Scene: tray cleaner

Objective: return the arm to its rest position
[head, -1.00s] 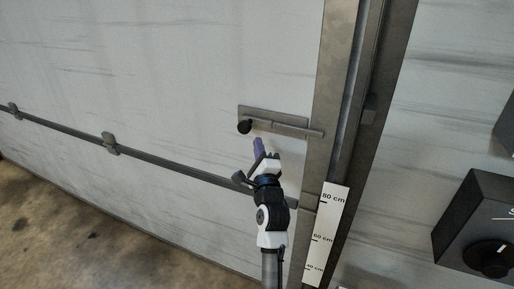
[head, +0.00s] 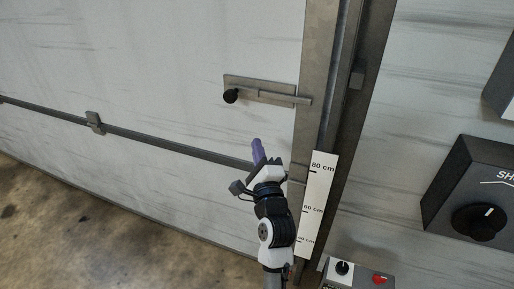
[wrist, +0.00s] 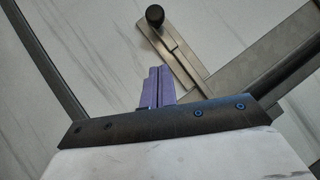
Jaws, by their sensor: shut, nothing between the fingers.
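My gripper (head: 257,151) has purple fingers and is at the middle of the head view, in front of the pale wall or door panel (head: 150,70). Its fingers are together and nothing is held between them. In the wrist view the purple fingers (wrist: 158,86) stick up side by side past a dark plate. A slide bolt (head: 262,90) with a round black knob (head: 230,96) is on the panel above the gripper. The bolt also shows in the wrist view (wrist: 178,50), apart from the fingers.
A metal door post (head: 318,70) stands right of the arm, with a white height scale (head: 317,205). A grey box with a dial (head: 480,200) is at the right. A small control box (head: 358,274) is low beside the post. Bare floor (head: 60,235) is at the lower left.

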